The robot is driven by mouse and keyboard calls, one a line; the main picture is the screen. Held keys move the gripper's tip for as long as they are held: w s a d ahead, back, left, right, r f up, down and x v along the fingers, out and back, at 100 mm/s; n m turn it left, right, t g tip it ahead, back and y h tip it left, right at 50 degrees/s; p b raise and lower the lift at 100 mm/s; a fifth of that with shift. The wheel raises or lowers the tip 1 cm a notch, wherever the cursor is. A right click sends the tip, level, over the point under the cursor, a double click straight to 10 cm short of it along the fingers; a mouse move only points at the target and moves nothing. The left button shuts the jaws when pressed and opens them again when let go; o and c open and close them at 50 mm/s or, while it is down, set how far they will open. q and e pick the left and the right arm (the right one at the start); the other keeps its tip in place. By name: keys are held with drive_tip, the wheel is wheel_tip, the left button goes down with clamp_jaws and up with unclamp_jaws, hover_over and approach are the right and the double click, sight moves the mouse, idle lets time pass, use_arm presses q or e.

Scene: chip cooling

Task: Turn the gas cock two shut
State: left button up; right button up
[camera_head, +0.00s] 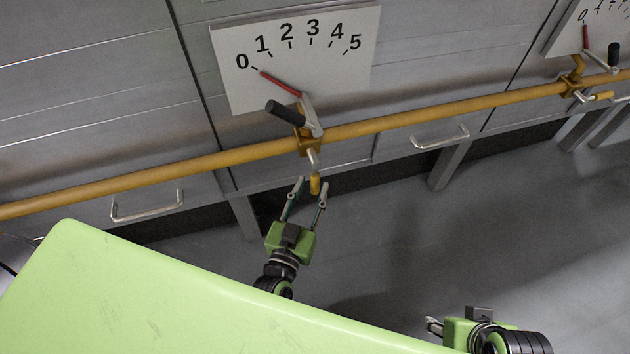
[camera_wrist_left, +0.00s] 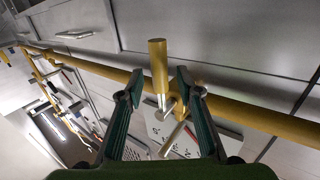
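A yellow-handled gas cock (camera_head: 315,185) hangs on a metal stem below a fitting on the yellow pipe. I see no number on it. My left gripper (camera_head: 312,187) is open, with its two fingertips on either side of the yellow handle. In the left wrist view the handle (camera_wrist_left: 158,62) stands in the gap between the spread fingers, with no clear contact. My right gripper (camera_head: 434,326) is low at the right, away from the pipe; its fingers are too small to judge.
The yellow pipe (camera_head: 230,157) runs along grey metal cabinets. A black-handled lever (camera_head: 287,113) and a 0–5 dial plate (camera_head: 240,82) with a red needle near 0 are above the fitting. Another valve (camera_head: 572,86) is farther right. My green body fills the lower left.

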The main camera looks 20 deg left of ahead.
sight(313, 185)
use_arm(q)
drive_tip(key=shift+w, duration=1.65)
clamp_jaws()
drive_tip(key=shift+b, duration=0.35)
